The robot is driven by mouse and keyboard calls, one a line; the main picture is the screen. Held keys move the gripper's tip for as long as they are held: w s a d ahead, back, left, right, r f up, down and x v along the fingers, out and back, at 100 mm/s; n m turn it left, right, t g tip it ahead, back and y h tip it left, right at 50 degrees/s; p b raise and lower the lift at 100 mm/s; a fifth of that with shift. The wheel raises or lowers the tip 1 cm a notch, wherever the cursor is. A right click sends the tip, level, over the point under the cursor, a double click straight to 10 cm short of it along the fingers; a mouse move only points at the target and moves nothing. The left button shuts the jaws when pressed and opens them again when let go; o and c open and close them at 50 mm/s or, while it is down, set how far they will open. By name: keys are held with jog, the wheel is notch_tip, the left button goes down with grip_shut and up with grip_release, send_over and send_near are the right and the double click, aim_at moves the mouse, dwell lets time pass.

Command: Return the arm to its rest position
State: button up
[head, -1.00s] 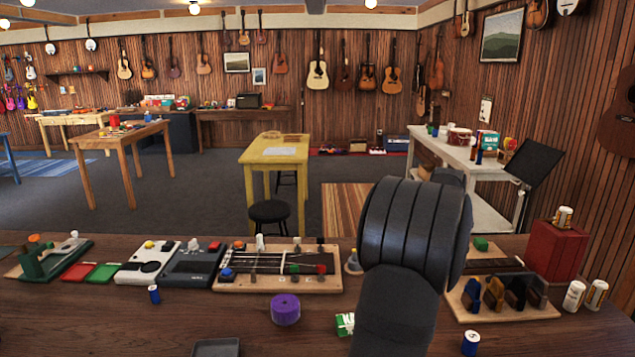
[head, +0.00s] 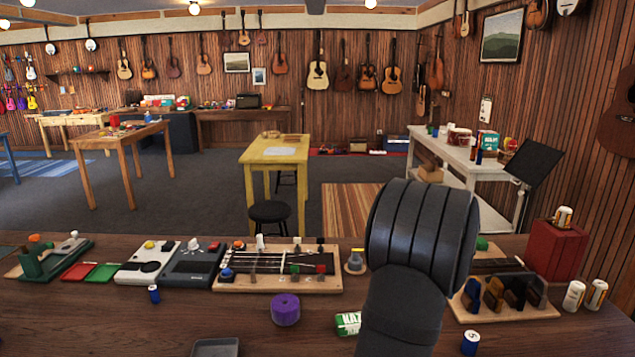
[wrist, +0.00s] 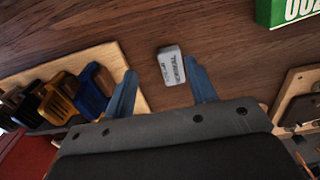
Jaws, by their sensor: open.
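My gripper (wrist: 161,67) shows only in the wrist view, with its two blue fingers spread apart and nothing held between them. A small grey-and-white block with lettering (wrist: 171,66) lies on the wooden table beyond the fingertips, and it appears in the gap between them. In the head view my dark arm link rises at the lower right of centre and hides part of the table; the gripper itself is not seen there.
A wooden rack with dark and blue pieces (head: 505,296) stands right of my arm, with a red box (head: 557,250) behind it. A green-and-white box (head: 348,323) and purple roll (head: 285,309) lie to the left.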

jog(key=s+d+r, duration=0.5)
jog(key=s, duration=0.3)
jog(key=w+a+n, duration=0.3)
jog(key=w+a, duration=0.4)
jog(key=a, duration=0.5)
jog(key=w+a+n, duration=0.3)
jog(key=w+a, duration=0.4)
jog(key=a, duration=0.5)
jog(key=w+a+n, duration=0.1)
jog(key=a+n, duration=0.6)
jog(key=a, duration=2.2)
jog(key=shift+r, duration=0.35)
